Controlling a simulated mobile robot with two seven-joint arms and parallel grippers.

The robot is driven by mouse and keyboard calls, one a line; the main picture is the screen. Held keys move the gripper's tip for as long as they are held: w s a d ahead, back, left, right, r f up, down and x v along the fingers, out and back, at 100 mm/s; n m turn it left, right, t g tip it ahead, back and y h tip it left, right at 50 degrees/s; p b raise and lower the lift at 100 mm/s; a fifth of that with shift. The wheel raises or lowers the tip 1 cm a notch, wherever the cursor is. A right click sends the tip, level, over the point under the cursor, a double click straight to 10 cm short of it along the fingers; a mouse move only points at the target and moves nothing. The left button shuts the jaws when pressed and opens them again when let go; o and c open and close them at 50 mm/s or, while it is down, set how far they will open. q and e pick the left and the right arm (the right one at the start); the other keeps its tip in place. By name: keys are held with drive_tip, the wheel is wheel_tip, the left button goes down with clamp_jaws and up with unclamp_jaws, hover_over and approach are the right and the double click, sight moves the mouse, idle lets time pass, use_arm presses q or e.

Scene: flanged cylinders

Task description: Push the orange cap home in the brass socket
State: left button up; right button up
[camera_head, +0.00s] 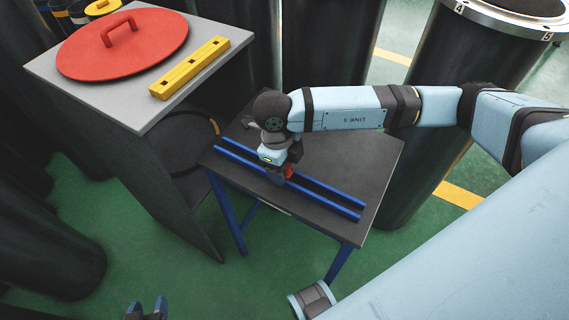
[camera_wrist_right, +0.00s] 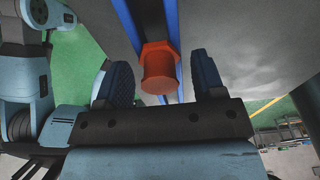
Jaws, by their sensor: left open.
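The orange cap (camera_head: 289,171) is a small orange piece low between two blue rails on the dark table, partly hidden by my right gripper (camera_head: 277,174). In the right wrist view the cap (camera_wrist_right: 160,66) has a hexagonal flange and a rounded end facing the camera. The right gripper's fingers (camera_wrist_right: 162,82) stand apart on either side of it, with a gap visible at each side. I cannot make out the brass socket in either view. My left gripper (camera_head: 147,310) is open and empty at the bottom edge of the head view, well away from the table.
The blue rails (camera_head: 318,190) run along the dark table (camera_head: 358,152). A grey-topped cabinet (camera_head: 130,106) at left carries a red lid (camera_head: 140,50) with a handle and a yellow bar (camera_head: 190,67). Large dark cylinders (camera_head: 440,90) stand around. Green floor is free in front.

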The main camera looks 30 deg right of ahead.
use_arm(q)
drive_tip(key=shift+a, duration=0.1)
use_arm(e)
drive_tip(key=shift+r, duration=0.1)
drive_tip(key=shift+w+r, duration=0.1)
drive_tip(key=shift+r, duration=0.2)
use_arm(q)
drive_tip(key=shift+r+p, duration=0.1)
drive_tip(key=shift+p, duration=0.3)
use_arm(e)
wheel_tip(320, 180, up, 13)
drive_tip(key=w, duration=0.1)
drive_tip(key=shift+a, duration=0.3)
use_arm(q)
drive_tip(key=shift+s+a, duration=0.1)
use_arm(e)
drive_tip(key=shift+w, duration=0.1)
